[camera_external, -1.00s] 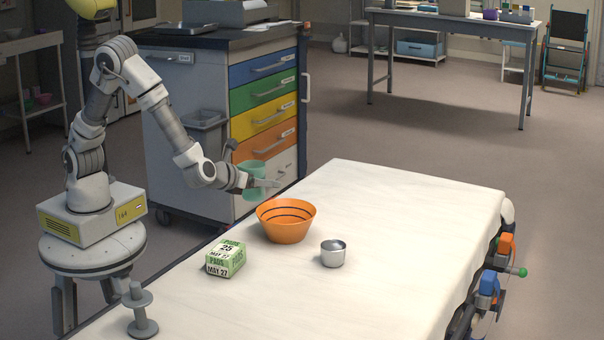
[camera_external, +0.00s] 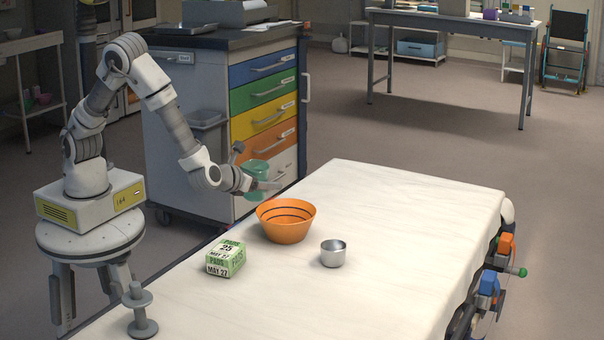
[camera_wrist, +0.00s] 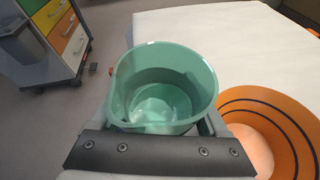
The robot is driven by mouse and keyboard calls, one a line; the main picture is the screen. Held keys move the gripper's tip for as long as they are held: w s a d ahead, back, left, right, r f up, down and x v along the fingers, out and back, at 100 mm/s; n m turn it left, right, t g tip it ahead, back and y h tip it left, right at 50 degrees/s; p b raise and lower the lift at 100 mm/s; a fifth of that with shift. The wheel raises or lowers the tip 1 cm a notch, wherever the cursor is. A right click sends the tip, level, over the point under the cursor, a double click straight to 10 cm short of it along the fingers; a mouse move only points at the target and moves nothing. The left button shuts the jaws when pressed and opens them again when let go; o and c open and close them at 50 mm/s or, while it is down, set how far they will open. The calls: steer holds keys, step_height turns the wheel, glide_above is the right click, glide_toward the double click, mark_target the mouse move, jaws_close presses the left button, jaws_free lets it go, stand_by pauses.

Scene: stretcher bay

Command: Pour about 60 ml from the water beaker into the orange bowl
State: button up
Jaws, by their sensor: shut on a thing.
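The orange bowl (camera_external: 286,226) with dark rings inside stands upright on the white stretcher top; it also shows at the right of the wrist view (camera_wrist: 270,112). The green water beaker (camera_external: 257,176) is above and behind the bowl in the external view. My gripper (camera_external: 262,186) is shut on the beaker, with a finger on each side of it. In the wrist view the beaker (camera_wrist: 163,55) is seen from above, its spout at the left. It looks nearly upright. Its water level is hard to make out.
A green-and-white pads box (camera_external: 226,258) lies left of the bowl, and a small metal cup (camera_external: 333,253) stands right of it. The stretcher top (camera_external: 400,240) is clear to the right. A cabinet with coloured drawers (camera_external: 263,94) stands behind.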

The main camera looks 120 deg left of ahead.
mark_target(266, 174)
steer(key=shift+w+r+m, duration=0.2)
steer(key=shift+r+m, duration=0.05)
steer(key=shift+m, duration=0.05)
steer(key=shift+w+d+r+m+g+y+p, duration=0.15)
steer(key=shift+w+m+g+y+p, duration=0.2)
steer(key=shift+p, duration=0.3)
steer(key=shift+w+d+r+m+g+y+p, duration=0.25)
steer(key=shift+w+r+m+g+y+p, duration=0.15)
steer(key=shift+w+m+p, duration=0.4)
steer(key=shift+f+m, duration=0.1)
steer(key=shift+m, duration=0.25)
steer(key=shift+w+d+r+m+g+y, duration=0.15)
steer(key=shift+r+m+g+y, duration=0.55)
steer(key=shift+r+m, duration=0.5)
steer(key=shift+f+m, duration=0.15)
steer(key=shift+m, duration=0.15)
